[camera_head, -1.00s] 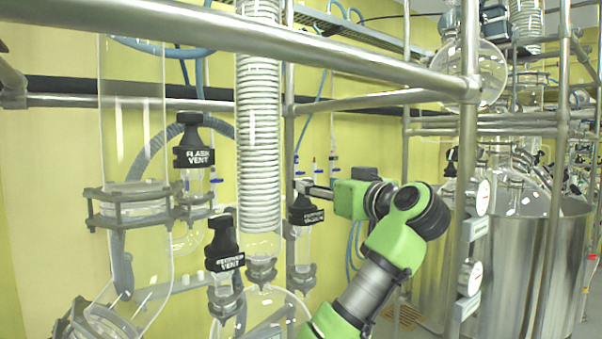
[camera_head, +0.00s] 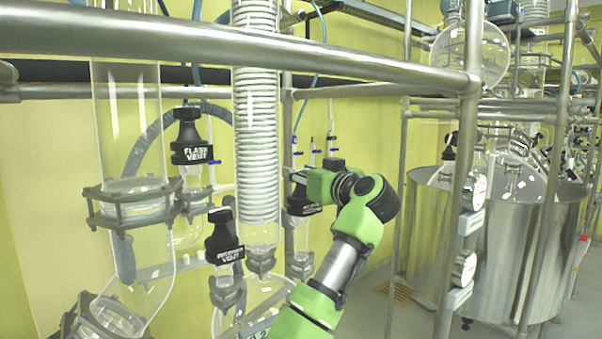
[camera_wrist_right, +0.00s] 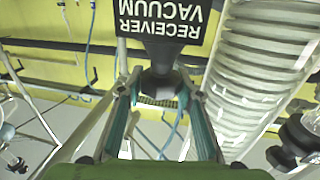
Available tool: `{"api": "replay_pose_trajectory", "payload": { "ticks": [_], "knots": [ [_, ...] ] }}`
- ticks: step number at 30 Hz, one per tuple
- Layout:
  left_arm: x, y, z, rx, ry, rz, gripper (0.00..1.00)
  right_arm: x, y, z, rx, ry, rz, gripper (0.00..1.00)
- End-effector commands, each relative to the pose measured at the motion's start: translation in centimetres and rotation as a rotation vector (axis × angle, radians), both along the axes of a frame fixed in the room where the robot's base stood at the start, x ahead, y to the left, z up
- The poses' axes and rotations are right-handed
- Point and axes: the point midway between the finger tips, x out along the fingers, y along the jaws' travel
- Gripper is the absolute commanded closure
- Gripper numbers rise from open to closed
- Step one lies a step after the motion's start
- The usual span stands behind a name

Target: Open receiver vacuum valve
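The receiver vacuum valve (camera_head: 302,205) is a black knob with a white-lettered label on a glass fitting, just right of the coiled glass column. In the right wrist view, its black label (camera_wrist_right: 160,20) reads RECEIVER VACUUM upside down, with the narrower knob end below it. My right gripper (camera_head: 292,176) is at the top of this valve in the head view. In the right wrist view, the gripper fingers (camera_wrist_right: 160,85) lie on both sides of the knob end and appear to touch it. The gripper partly hides the knob in the head view. My left gripper is out of view.
The flash vent valve (camera_head: 192,140) and another vent valve (camera_head: 224,240) stand to the left. The coiled column (camera_head: 256,130) is close beside the gripper. A thick metal rail (camera_head: 230,45) crosses in front, and a metal post (camera_head: 459,200) stands right of my arm.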

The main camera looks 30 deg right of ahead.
Motion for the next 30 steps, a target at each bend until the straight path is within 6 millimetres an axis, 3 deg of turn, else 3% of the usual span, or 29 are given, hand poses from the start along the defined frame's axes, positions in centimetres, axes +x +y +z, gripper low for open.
{"api": "replay_pose_trajectory", "payload": {
  "ticks": [8,14,22,30],
  "knots": [
    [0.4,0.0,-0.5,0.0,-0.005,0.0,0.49,0.0,-0.1,-0.1,-0.001,0.0,0.01,0.88],
    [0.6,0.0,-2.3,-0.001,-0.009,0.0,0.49,-0.1,-0.3,-0.5,-0.005,0.001,0.064,0.88],
    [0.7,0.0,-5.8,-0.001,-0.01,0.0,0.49,-0.1,-0.4,-0.7,-0.003,0.005,0.234,0.88],
    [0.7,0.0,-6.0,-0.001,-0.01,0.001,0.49,-0.1,-0.3,0.0,0.005,0.007,0.478,0.88]
  ]
}}
